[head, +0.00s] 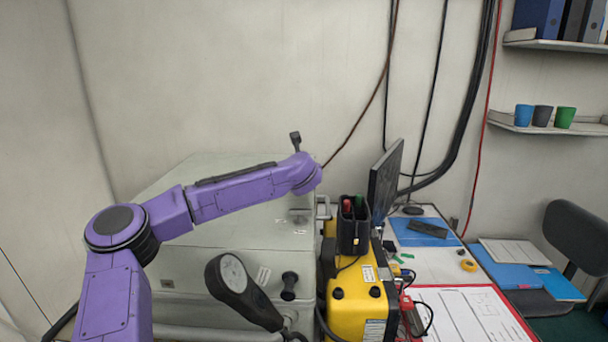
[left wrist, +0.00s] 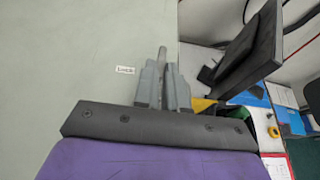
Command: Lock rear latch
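The pale grey cabinet (head: 200,255) stands against the wall in the head view. My left arm reaches over it from the left, and its gripper is hidden behind the wrist there. In the left wrist view my left gripper (left wrist: 163,80) has its two grey fingers close together around a thin grey bar, which looks like the rear latch handle (left wrist: 163,45). The bar sticks out beyond the fingertips. A small white label (left wrist: 125,70) lies beside it on the cabinet top. Another metal latch (head: 300,213) shows nearer in the head view.
A yellow case (head: 352,298) with a black pen holder (head: 353,236) stands right of the cabinet. Behind it is a monitor (head: 386,182). Cables run down the wall.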

